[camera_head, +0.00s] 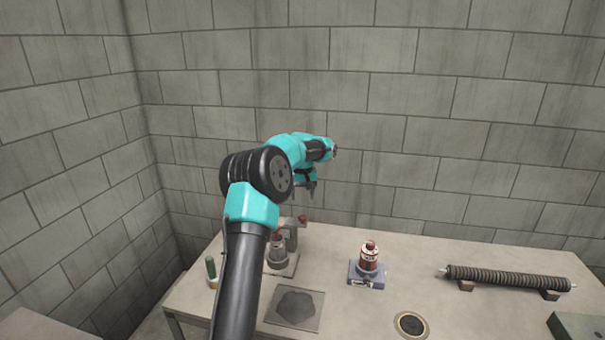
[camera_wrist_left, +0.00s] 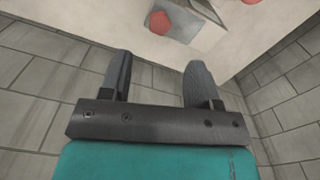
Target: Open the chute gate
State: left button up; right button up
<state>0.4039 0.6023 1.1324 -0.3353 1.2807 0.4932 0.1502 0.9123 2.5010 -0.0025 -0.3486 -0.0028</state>
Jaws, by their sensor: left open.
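A grey metal fixture (camera_head: 291,240) with a red knob (camera_head: 302,218) at its upper end stands at the left of the table, partly hidden behind my left arm. I cannot tell for sure which of its parts is the chute gate. In the left wrist view the red knob (camera_wrist_left: 160,22) and a grey metal part (camera_wrist_left: 192,24) lie at the top, beyond the fingertips. My left gripper (camera_head: 311,190) hangs above the fixture, apart from the knob. Its two fingers (camera_wrist_left: 157,72) are spread with nothing between them. My right gripper is out of view.
A dark ribbed roller (camera_head: 507,278) rests on blocks at the right. Block walls close the back and left.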

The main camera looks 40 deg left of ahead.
pick_arm(q)
notch_tip(320, 180, up, 9)
jog(key=shift+f, duration=0.15)
dwell(0.5)
